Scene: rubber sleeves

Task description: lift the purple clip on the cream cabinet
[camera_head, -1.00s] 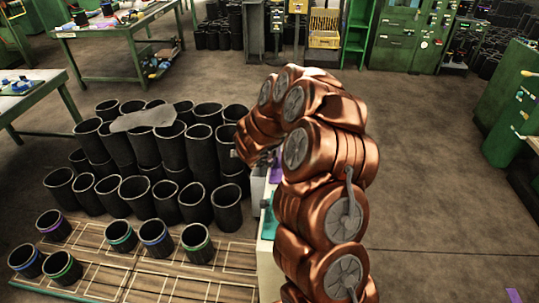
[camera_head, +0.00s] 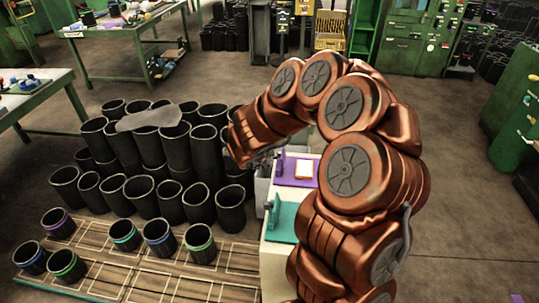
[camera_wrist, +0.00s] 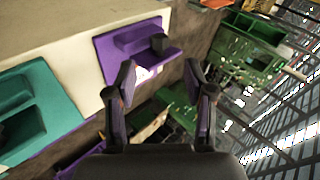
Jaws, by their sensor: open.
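The cream cabinet (camera_head: 274,259) stands beside my arm; its pale top (camera_wrist: 60,32) fills the upper left of the wrist view. A flat purple piece (camera_head: 297,181) with a raised part lies on it, and it also shows in the wrist view (camera_wrist: 118,48). I cannot tell whether the purple clip is this piece or a separate part on it. A small dark block (camera_wrist: 158,43) sits at its right end. My gripper (camera_wrist: 159,84) is open and empty, its fingertips apart below the purple piece in the picture. In the head view my arm hides part of the cabinet.
A teal piece (camera_head: 284,222) lies on the cabinet nearer the front. An orange-edged white card (camera_head: 304,170) lies on the purple piece. Black rubber sleeves (camera_head: 139,193) stand stacked to the left. Open floor (camera_head: 455,215) lies to the right.

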